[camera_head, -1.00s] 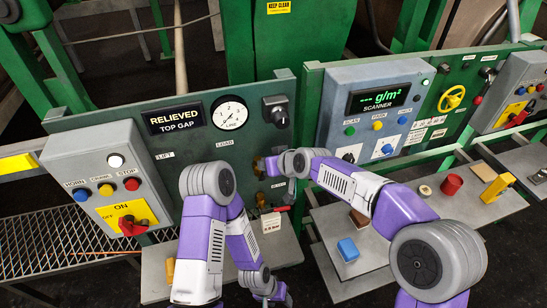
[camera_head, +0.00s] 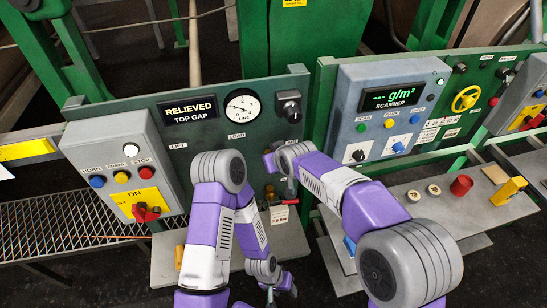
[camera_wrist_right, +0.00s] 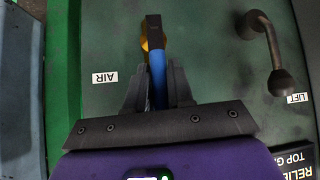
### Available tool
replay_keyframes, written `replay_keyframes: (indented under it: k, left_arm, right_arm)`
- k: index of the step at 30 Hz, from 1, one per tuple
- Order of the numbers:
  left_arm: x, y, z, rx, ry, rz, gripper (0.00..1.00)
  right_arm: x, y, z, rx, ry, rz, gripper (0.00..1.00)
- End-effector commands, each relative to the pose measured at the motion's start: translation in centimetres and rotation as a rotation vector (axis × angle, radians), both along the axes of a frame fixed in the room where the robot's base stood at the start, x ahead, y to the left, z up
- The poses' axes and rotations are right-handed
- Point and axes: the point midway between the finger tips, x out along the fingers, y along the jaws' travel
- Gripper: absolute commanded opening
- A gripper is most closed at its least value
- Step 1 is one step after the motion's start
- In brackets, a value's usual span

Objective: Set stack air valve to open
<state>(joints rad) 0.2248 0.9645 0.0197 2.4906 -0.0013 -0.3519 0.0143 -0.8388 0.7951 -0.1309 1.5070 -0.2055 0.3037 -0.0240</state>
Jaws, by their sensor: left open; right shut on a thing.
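The air valve shows in the right wrist view as a brass body (camera_wrist_right: 146,36) with a blue lever (camera_wrist_right: 158,76) on the green panel, beside an AIR label (camera_wrist_right: 104,77). The lever runs lengthwise from the brass body back between the jaws. My right gripper (camera_wrist_right: 158,88) is shut on this blue lever. In the head view my right gripper (camera_head: 272,166) is at the panel's lower right part and hides most of the valve. My left gripper (camera_head: 272,290) is open and empty, low in front of the panel, away from the valve.
A bent dark handle (camera_wrist_right: 268,48) by the LIFT label stands close to the valve. A pressure gauge (camera_head: 243,106) and dark knob (camera_head: 289,106) sit above. The button box (camera_head: 125,165) is left, the scanner box (camera_head: 390,110) right. A shelf (camera_head: 445,212) holds small objects.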

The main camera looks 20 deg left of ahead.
Motion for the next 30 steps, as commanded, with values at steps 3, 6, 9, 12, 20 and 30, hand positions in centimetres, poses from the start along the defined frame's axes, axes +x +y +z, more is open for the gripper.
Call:
replay_keyframes:
  k: [3,6,9,12,20,30]
  left_arm:
    - [0.0,0.0,0.0,0.000,0.000,0.000,0.52]
    - [0.0,0.0,0.0,0.000,0.000,0.000,0.52]
    - [0.0,0.0,0.0,0.000,0.000,0.000,0.52]
    - [0.0,0.0,0.0,0.000,0.000,0.000,0.52]
    - [0.0,0.0,-0.1,0.000,0.000,0.000,0.52]
    - [0.0,0.0,-0.3,0.000,0.000,0.000,0.52]
  right_arm:
    - [-0.2,0.1,-0.2,-0.003,0.003,0.003,0.31]
    - [-0.1,0.1,-0.1,-0.003,0.003,0.003,0.43]
    - [-0.1,0.1,-0.1,-0.002,0.003,0.002,0.43]
    - [-0.1,0.0,-0.1,-0.002,0.003,0.002,0.43]
    - [-1.0,-1.0,1.4,0.000,0.001,0.002,0.43]
    - [-3.4,-3.5,4.8,-0.001,0.001,0.003,0.43]
